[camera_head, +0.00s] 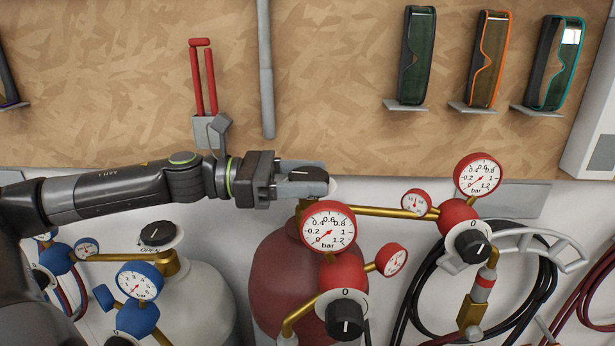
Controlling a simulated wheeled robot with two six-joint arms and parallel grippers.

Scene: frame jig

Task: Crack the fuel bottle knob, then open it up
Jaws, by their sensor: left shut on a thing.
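The fuel bottle (285,278) is the dark red cylinder at the centre, with red-rimmed gauges and brass fittings in front of it. Its black valve knob (308,175) sits on top, mostly hidden by my fingers. My left gripper (303,178) reaches in from the left and is shut on this knob. The large gauge (328,228) just below it has its needle near the low end of its scale. The regulator knob (346,312) below is black, with a 0 above it. My right gripper is not in view.
A grey-white bottle (200,300) with a black knob marked OPEN (158,233) and blue gauges (139,281) stands at left, under my arm. A second red regulator (458,215) and coiled black hose (420,290) are at right. Goggles (490,60) and a red-handled tool (203,80) hang on the board.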

